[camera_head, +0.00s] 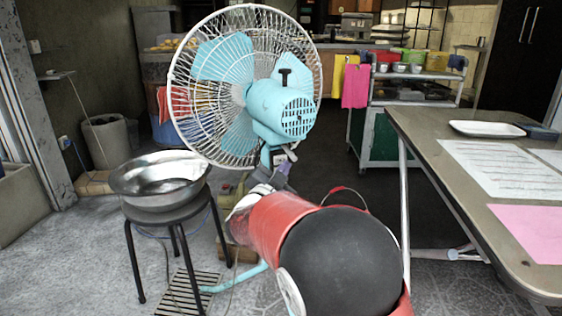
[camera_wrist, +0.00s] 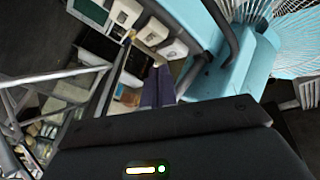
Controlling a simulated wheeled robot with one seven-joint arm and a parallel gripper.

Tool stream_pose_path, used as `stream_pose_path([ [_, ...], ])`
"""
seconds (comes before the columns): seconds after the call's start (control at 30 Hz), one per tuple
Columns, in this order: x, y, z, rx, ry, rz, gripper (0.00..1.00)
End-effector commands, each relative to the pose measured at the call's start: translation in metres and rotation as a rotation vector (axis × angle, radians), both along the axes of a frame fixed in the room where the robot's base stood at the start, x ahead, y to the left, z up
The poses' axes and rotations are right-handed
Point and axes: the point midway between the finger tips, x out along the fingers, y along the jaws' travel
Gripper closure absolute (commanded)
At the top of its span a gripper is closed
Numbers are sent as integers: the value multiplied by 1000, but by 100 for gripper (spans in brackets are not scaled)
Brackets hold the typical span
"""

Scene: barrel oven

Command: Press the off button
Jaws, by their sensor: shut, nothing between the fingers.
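A light-blue pedestal fan (camera_head: 283,108) with a white wire cage stands at the centre of the head view; its light-blue housing (camera_wrist: 222,75) fills the upper right of the wrist view. A control panel with several whitish push buttons (camera_wrist: 150,31) slants across the top of the wrist view. I cannot tell which button is off. My gripper (camera_wrist: 157,72) is shut and empty, its dark purple fingers pointing at the panel's lower end, close to the lowest button (camera_wrist: 172,50). I cannot tell whether they touch. In the head view my gripper (camera_head: 284,168) is at the fan's neck, partly hidden by my arm.
A metal bowl (camera_head: 160,180) sits on a black stool (camera_head: 170,212) left of the fan. A table (camera_head: 440,150) with papers and a white tray (camera_head: 487,129) is on the right. A green cart (camera_head: 380,135) stands behind. Floor is open between the cart and the fan.

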Motion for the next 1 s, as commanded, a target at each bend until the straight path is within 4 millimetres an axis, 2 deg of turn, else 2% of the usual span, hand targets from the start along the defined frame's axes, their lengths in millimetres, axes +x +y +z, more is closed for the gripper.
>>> stream_pose_path([
  [0.67, 0, 0, 0, 0, 0, 0, 100],
  [1.0, 8, 4, 0, 0, 0, 0, 100],
])
